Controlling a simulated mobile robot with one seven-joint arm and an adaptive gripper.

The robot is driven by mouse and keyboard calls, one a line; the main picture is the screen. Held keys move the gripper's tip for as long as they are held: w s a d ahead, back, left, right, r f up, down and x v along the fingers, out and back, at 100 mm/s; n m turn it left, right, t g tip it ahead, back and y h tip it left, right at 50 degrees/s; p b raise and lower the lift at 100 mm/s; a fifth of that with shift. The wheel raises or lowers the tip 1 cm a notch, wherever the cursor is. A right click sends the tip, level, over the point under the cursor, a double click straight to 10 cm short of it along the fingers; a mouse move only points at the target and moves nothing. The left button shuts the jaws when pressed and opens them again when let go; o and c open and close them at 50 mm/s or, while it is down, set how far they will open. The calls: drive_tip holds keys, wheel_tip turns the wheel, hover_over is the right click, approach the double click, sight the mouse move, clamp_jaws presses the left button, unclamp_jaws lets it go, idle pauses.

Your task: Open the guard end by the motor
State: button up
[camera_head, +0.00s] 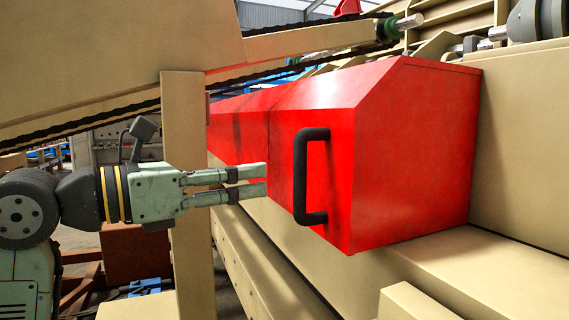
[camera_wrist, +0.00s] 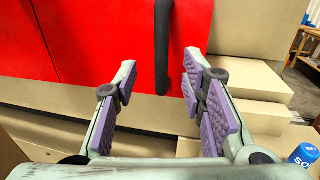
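The red guard (camera_head: 415,150) is a long box with a sloped top, and its end section looks shut, with a seam on the front face. A black bar handle (camera_head: 299,178) stands upright on that face. My gripper (camera_head: 266,180) is level with the handle's middle, to its left and apart from it. In the wrist view the red guard (camera_wrist: 100,40) fills the top, and the black handle (camera_wrist: 162,50) lies ahead between the two purple-padded fingers of my gripper (camera_wrist: 160,88). The fingers are open and empty.
A beige post (camera_head: 187,110) stands behind my wrist. A beige machine bed (camera_head: 455,265) runs below the guard. A chain (camera_head: 110,108) and a shaft end (camera_head: 408,22) lie above. A rounded grey housing (camera_head: 530,22) is at top right. A blue can (camera_wrist: 304,155) shows in the wrist view.

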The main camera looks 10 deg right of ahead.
sight(294, 170)
drive_tip(key=p+x, duration=0.3)
drive_tip(key=x, duration=0.7)
drive_tip(key=shift+d, duration=0.35)
drive_tip(key=shift+c, duration=0.2)
clamp_jaws()
